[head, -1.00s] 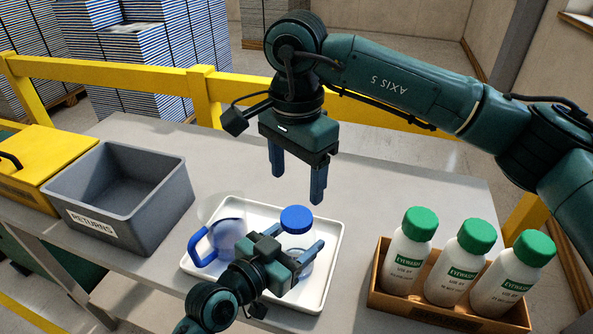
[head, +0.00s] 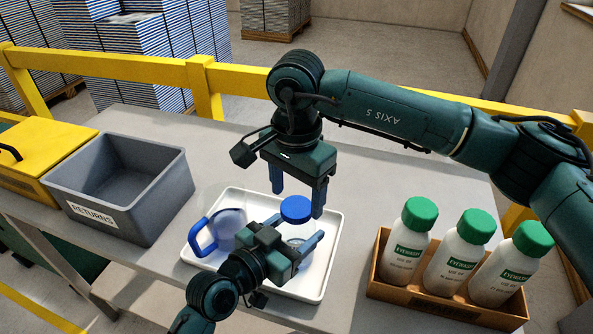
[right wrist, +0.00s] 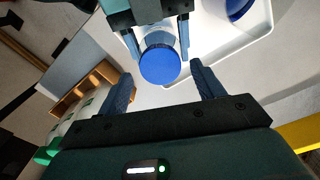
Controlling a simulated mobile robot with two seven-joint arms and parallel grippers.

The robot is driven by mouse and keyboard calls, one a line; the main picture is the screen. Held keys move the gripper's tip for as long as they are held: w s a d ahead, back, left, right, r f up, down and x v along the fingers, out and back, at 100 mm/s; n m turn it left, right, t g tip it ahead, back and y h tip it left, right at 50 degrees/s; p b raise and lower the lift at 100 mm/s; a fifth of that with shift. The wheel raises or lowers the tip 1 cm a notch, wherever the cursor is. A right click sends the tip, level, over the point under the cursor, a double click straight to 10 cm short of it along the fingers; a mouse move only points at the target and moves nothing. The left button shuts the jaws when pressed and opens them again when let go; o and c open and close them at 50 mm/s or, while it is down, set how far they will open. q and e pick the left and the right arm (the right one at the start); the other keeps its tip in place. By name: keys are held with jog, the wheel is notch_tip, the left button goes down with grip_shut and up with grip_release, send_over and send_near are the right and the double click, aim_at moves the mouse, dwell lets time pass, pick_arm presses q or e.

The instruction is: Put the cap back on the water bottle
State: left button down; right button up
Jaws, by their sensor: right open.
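The blue cap (head: 296,209) sits at the top of the clear water bottle (head: 297,243); I cannot tell how firmly it is seated. The cap also shows in the right wrist view (right wrist: 160,65), with the bottle (right wrist: 163,28) behind it. The bottle stands over the white tray (head: 334,240). My left gripper (head: 292,238) has its fingers on both sides of the bottle, below the cap, and looks shut on it. My right gripper (head: 298,198) is open and empty, pointing down just above the cap, its fingers apart on either side.
A grey returns bin (head: 115,205) and yellow box (head: 45,160) stand at left. A brown crate (head: 440,302) holds green-capped eyewash bottles at right. A yellow rail (head: 205,85) runs behind the table.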

jog(key=shift+f, duration=1.05)
jog(key=shift+c, duration=0.6)
jog(key=c, duration=0.9)
jog(key=m, duration=0.6)
jog(key=shift+m, duration=0.3)
jog(key=m, duration=0.8)
jog(key=o, duration=1.2)
jog(key=shift+c, duration=0.2)
